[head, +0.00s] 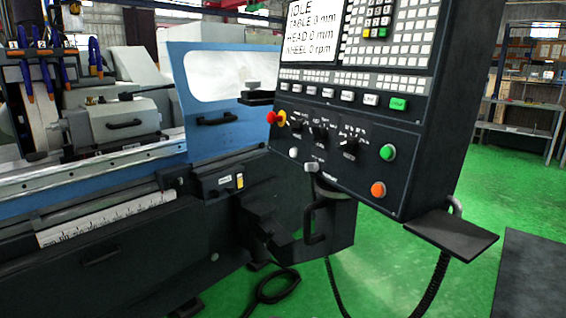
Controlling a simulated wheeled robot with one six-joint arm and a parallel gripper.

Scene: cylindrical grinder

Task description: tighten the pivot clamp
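I see no part that I can surely name as the pivot clamp. The grinder's table (95,170) runs along the left, with a white graduated scale (105,218) on the front below it. A grey tailstock-like unit (115,122) with a black handle and a black lever on top sits on the table. A small labelled block with a yellow-white switch (239,181) is on the machine front, right of the scale. My gripper is not in view.
A large dark control panel (350,140) hangs at the right; its screen reads IDLE. A black shelf (450,232) sticks out from its lower right. A blue guard door (215,120) stands behind.

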